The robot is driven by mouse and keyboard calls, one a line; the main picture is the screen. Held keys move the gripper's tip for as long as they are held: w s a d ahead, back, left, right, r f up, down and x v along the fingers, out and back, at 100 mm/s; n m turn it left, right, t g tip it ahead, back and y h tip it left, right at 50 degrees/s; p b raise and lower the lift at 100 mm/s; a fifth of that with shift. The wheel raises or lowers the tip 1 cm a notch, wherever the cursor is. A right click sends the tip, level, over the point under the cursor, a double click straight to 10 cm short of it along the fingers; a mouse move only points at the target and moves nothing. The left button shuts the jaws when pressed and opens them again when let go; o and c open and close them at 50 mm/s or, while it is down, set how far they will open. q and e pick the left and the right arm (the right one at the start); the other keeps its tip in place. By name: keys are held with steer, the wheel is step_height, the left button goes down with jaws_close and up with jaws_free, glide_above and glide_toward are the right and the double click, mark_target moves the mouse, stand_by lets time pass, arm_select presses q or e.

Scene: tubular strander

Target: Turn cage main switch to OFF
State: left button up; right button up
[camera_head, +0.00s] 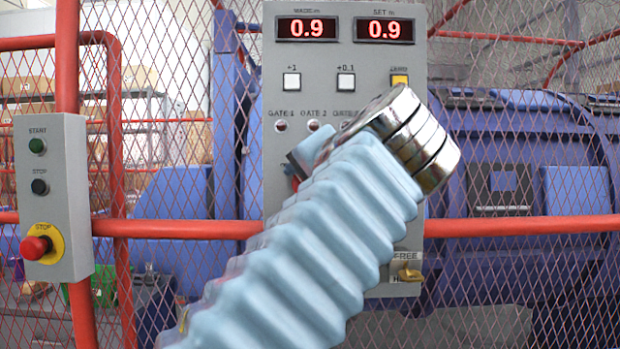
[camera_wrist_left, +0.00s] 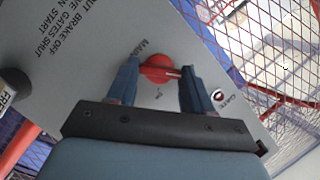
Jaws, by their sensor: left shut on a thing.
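The cage main switch is a round red knob (camera_wrist_left: 158,68) with a bar across its face, on a grey panel with the word MAIN beside it in the left wrist view. My left gripper (camera_wrist_left: 159,64) has a blue finger at each end of the bar and is shut on the knob. In the head view my pale blue, ribbed left arm crosses the grey control panel (camera_head: 345,82). It hides most of the switch and most of the gripper there; a sliver of red (camera_head: 295,184) shows beside the finger. My right gripper is in neither view.
A start/stop box (camera_head: 53,190) with a red stop button stands left. Red rails and mesh fence off blue machinery (camera_head: 520,190).

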arm_select(q)
steer(key=shift+n, duration=0.6)
steer(key=shift+h, duration=0.4)
steer(key=shift+f, duration=0.1)
steer(key=o, duration=1)
steer(key=shift+o, duration=0.2)
steer(key=p+v, duration=0.1)
steer(key=v, duration=1.3)
steer(key=shift+r, duration=0.25)
